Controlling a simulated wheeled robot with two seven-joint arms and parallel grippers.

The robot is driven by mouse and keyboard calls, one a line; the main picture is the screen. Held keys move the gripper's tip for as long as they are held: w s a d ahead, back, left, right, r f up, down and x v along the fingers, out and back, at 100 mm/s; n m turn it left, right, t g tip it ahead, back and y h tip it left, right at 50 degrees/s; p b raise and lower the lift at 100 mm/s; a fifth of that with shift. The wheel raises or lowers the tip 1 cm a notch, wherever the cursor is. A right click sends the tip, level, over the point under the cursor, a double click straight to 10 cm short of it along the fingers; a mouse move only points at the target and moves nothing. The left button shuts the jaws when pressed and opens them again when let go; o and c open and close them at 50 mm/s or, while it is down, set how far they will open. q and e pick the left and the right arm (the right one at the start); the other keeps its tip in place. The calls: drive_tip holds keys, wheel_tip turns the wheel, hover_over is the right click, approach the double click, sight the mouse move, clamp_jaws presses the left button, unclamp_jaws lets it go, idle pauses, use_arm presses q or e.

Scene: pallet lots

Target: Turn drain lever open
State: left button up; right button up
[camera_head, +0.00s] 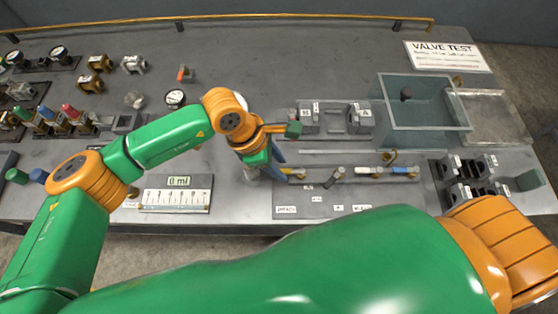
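A bench panel (400,200) in the middle right carries a row of small valves with levers. One lever has a blue grip (403,170), and one has a pale grip (335,173). A small brass fitting (389,157) sits at the front of the clear tank (425,112). I cannot tell which is the drain lever, as the labels are too small to read. My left gripper (268,165) points down at the panel's left end, beside the valve row. Its fingertips are largely hidden by the wrist, so its opening is unclear. My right gripper is out of view.
A "VALVE TEST" sign (447,57) lies behind the tank. A grey tray (495,118) is at its right. A meter reading 0 ml (177,193) stands at front left. Several valves crowd the far left. My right arm covers the foreground.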

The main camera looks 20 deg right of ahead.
use_arm(q)
drive_tip(key=shift+s, duration=0.15)
clamp_jaws()
drive_tip(key=shift+n, duration=0.3)
drive_tip(key=shift+s+a+f+n+t+b, duration=0.15)
drive_tip(key=shift+s+n+t+b, duration=0.35)
drive_tip(key=shift+n+b, duration=0.45)
drive_tip(key=s+d+n+t+b, duration=0.1)
drive_tip(key=n+b, duration=0.3)
drive_tip(key=b, duration=0.1)
drive_tip(key=s+n+t+y+b, duration=0.1)
drive_tip(key=s+n+b, duration=0.1)
drive_tip(key=n+b, duration=0.2)
drive_tip(key=s+d+n+t+y+b, duration=0.1)
drive_tip(key=n+t+b, duration=0.1)
drive_tip(key=n+b, duration=0.2)
drive_tip(key=shift+s+d+n+b, duration=0.25)
drive_tip(key=shift+s+d+b, duration=0.1)
drive_tip(key=shift+b, duration=0.8)
drive_tip(key=shift+s+d+n+t+y+b, duration=0.15)
drive_tip(key=shift+d+n+y+b, duration=0.15)
drive_tip(key=shift+n+b, duration=0.4)
drive_tip(key=shift+s+d+n+t+y+b, duration=0.1)
drive_tip(key=shift+d+n+t+y+b, duration=0.15)
drive_tip(key=shift+n+b, duration=0.45)
drive_tip(key=shift+r, duration=0.2)
drive_tip(key=shift+o, duration=1.2)
unclamp_jaws()
